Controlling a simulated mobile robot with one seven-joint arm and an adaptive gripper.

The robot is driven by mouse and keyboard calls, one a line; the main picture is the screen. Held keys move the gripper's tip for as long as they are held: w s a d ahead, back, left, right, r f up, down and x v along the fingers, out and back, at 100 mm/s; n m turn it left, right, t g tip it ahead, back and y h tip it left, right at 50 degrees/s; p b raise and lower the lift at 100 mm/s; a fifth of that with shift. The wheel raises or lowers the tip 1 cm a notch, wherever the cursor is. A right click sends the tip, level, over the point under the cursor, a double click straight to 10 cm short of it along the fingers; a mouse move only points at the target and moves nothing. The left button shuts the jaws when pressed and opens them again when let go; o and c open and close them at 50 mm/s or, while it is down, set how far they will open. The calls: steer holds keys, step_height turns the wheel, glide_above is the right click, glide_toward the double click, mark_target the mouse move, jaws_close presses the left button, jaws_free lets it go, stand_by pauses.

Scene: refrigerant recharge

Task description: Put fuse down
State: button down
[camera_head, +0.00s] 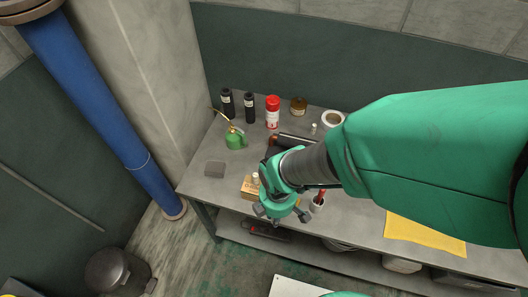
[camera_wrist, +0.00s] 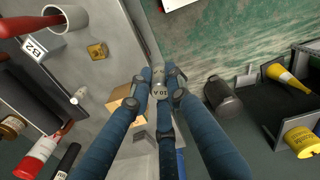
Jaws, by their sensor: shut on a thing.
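The fuse (camera_wrist: 160,91), a small grey cylinder marked "10 A", is between the fingertips of my gripper (camera_wrist: 160,85) in the wrist view. My gripper is shut on it. In the head view my gripper (camera_head: 279,214) hangs over the front edge of the grey workbench (camera_head: 205,190), and the fuse is hidden there. A cardboard box (camera_head: 249,190) stands on the bench just left of my gripper. It also shows beside the fingers in the wrist view (camera_wrist: 121,97). I cannot tell the fuse's height above the bench.
A white cup (camera_head: 317,205) with a red-handled tool stands right of my gripper. A green oil can (camera_head: 236,139), a red spray can (camera_head: 272,112) and dark bottles stand behind. A grey block (camera_head: 215,168) and a yellow cloth (camera_head: 425,234) lie on the bench. The front left corner is clear.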

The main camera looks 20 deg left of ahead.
steer(key=shift+w, duration=0.1)
stand_by(0.3)
glide_above(256, 189)
steer(key=shift+w+f, duration=0.1)
steer(key=shift+f, duration=0.6)
steer(key=shift+f+b, duration=0.3)
steer(key=shift+f, duration=1.5)
steer(key=shift+d+f, duration=0.1)
steer(key=shift+f, duration=0.1)
steer(key=c, duration=1.6)
jaws_free()
steer(key=shift+c, duration=0.2)
steer(key=shift+r, duration=0.1)
step_height(256, 189, up, 12)
steer(key=shift+r+p, duration=0.15)
steer(key=shift+p, duration=0.25)
